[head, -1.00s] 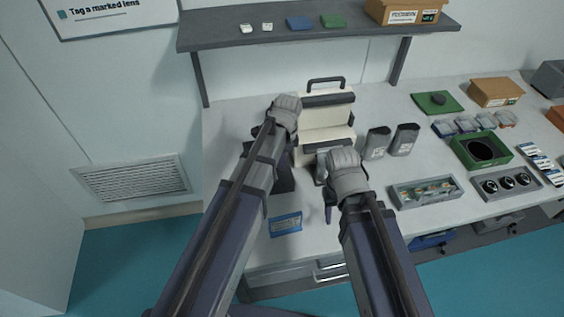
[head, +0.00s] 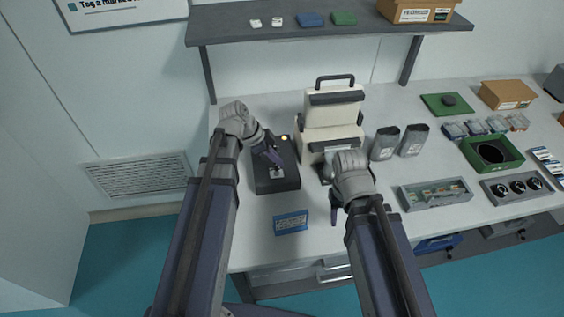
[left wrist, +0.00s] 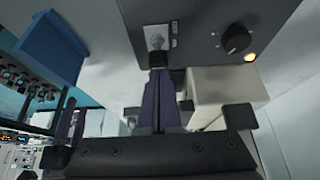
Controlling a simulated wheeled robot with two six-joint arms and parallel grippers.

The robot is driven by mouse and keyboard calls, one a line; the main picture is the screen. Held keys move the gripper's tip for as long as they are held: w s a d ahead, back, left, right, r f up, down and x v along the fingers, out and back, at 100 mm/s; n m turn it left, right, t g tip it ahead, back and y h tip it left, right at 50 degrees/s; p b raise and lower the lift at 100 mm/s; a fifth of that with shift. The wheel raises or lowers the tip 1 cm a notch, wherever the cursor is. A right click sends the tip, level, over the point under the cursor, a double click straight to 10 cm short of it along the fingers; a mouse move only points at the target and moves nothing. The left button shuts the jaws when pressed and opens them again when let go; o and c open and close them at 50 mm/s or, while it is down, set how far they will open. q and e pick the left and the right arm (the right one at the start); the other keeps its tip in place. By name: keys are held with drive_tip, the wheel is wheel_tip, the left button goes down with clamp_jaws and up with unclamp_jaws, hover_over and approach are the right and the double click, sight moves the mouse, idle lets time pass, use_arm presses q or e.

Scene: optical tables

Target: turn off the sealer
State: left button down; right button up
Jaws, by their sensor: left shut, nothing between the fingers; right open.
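The cream sealer (head: 330,112) with a dark handle stands at the back of the table. Left of it is a dark control box (head: 268,184), which shows from above in the left wrist view (left wrist: 200,22). The box carries a switch on a light plate (left wrist: 157,42), a black knob (left wrist: 236,39) and a lit yellow lamp (left wrist: 250,57). My left gripper (head: 274,160) is shut and empty, its fingertips (left wrist: 160,78) close to the switch; I cannot tell if they touch it. My right gripper (head: 332,192) is open and empty in front of the sealer.
A blue card (head: 291,222) lies in front of the control box. Two dark pouches (head: 384,143) stand right of the sealer, with a grey tray (head: 435,194) and a green box (head: 492,154) further right. A shelf (head: 330,36) hangs above the table.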

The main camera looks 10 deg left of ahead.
use_arm(q)
drive_tip(key=shift+s+a+f+h+b, duration=0.15)
drive_tip(key=shift+a+f+h+b, duration=0.2)
drive_tip(key=shift+h+b, duration=0.1)
use_arm(e)
drive_tip(key=shift+f, duration=0.8)
use_arm(q)
drive_tip(key=shift+r+t, duration=0.25)
drive_tip(key=shift+t, duration=0.05)
drive_tip(key=shift+r, duration=0.1)
use_arm(e)
drive_tip(key=shift+r, duration=0.1)
use_arm(q)
drive_tip(key=shift+r+p, duration=0.8)
drive_tip(key=shift+p, duration=0.15)
use_arm(e)
drive_tip(key=shift+r, duration=0.8)
use_arm(q)
drive_tip(key=shift+d, duration=0.1)
